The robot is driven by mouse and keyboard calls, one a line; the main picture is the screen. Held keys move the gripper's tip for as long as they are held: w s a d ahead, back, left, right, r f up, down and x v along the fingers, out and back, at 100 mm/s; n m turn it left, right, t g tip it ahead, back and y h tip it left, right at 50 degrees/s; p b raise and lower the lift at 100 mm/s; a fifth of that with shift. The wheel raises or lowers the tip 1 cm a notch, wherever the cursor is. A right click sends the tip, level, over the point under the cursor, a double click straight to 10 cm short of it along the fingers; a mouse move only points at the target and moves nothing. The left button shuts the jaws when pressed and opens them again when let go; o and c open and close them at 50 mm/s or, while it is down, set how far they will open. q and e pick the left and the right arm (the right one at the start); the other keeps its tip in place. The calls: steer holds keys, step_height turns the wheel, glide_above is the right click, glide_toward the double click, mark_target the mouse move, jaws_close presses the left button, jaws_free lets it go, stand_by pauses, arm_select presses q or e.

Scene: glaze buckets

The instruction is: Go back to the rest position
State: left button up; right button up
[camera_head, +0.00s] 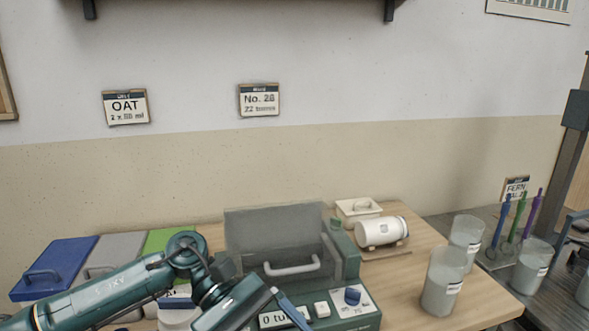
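My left arm comes in from the lower left, bends at a raised joint and slopes down to my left gripper (275,305) at the bottom edge, in front of the grey-lidded machine (275,235). A blue finger-like part shows beside the machine's display, which reads "0 tu..." with the rest covered. The finger opening is cut off or hidden, so I cannot tell whether the gripper is open or shut, and I see nothing held. My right gripper is not in view.
Blue (55,262), grey and green lidded buckets stand left, partly behind my arm. A white jar (381,232) lies sideways near a white tray (357,208). Translucent cups (442,282) stand right, near coloured tools (516,222). Cards (125,107) hang on the wall. Table between machine and cups is clear.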

arm_select(q)
steer(key=d+r+n+t+h+p, duration=0.1)
steer(key=d+r+n+t+h, duration=0.2)
steer(key=n+h, duration=0.45)
steer(key=d+r+n+t+h, duration=0.2)
steer(key=d+n+t+h, duration=0.25)
steer(key=n, duration=0.65)
steer(key=w+a+f+n+t+y, duration=0.1)
steer(key=a+f+n+t+y, duration=0.35)
steer(key=n, duration=0.75)
steer(key=w+a+f+n+t+y+p, duration=0.1)
steer(key=a+f+n+t+y, duration=0.35)
steer(key=n, duration=0.65)
steer(key=w+a+f+n+t+y, duration=0.25)
steer(key=f+n+t+y, duration=0.35)
steer(key=n, duration=0.6)
steer(key=s+a+f+n+g+y, duration=0.3)
steer(key=s+a+f+n+g, duration=0.1)
steer(key=s+a+f+n, duration=0.3)
steer(key=s+f+n, duration=0.2)
steer(key=s+f, duration=0.2)
steer(key=f, duration=0.2)
steer(key=shift+s+a+f+y+p, duration=0.2)
steer(key=shift+s+y+p, duration=0.05)
steer(key=shift+y+p, duration=0.05)
steer(key=shift+n, duration=0.25)
